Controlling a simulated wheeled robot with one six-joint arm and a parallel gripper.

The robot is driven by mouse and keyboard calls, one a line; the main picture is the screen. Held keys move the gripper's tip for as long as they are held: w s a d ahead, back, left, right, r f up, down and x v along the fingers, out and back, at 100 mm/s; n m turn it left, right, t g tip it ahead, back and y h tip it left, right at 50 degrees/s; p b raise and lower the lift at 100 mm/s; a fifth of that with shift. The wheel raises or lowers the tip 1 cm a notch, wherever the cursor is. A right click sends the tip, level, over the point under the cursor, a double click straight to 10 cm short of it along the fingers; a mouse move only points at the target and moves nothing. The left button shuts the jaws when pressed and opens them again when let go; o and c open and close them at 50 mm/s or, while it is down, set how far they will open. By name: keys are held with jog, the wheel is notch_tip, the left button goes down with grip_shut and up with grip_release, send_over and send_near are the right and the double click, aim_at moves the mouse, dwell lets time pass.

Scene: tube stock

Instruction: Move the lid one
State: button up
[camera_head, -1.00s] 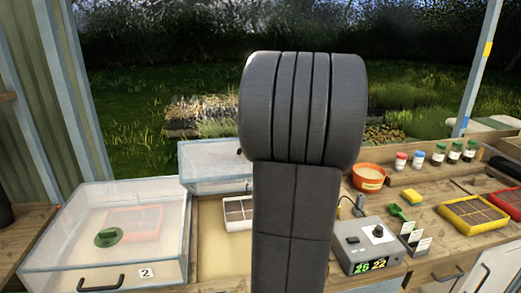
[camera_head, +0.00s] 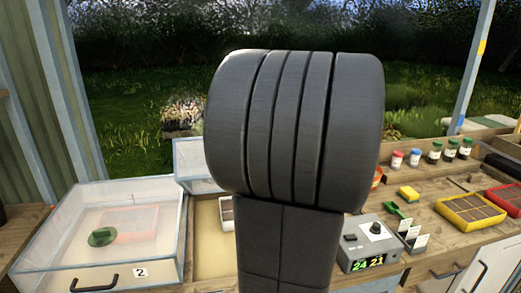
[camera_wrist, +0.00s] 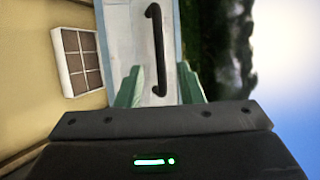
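A clear lid with a pale blue frame (camera_head: 196,158) stands raised at the back of the middle bed, partly hidden by my arm. In the wrist view its front panel (camera_wrist: 143,30) fills the middle, with a black bar handle (camera_wrist: 156,50) on it. My gripper (camera_wrist: 159,88) is open, its two green fingers apart on either side of the handle's near end. I cannot tell whether they reach around the handle or stop short of it. My gripper is hidden behind my arm in the head view. No number shows on the raised lid.
A white cell tray (camera_wrist: 78,62) lies in the middle bed. A grey control box (camera_head: 370,243), a yellow tray (camera_head: 470,213) and several bottles stand on the right.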

jog(key=b+v, duration=0.1)
jog(key=v, duration=0.6)
jog(key=p+x, duration=0.3)
jog(key=x, duration=1.1)
jog(key=shift+s+d, duration=0.1)
jog(key=shift+s, duration=0.05)
jog(key=shift+r, duration=0.1)
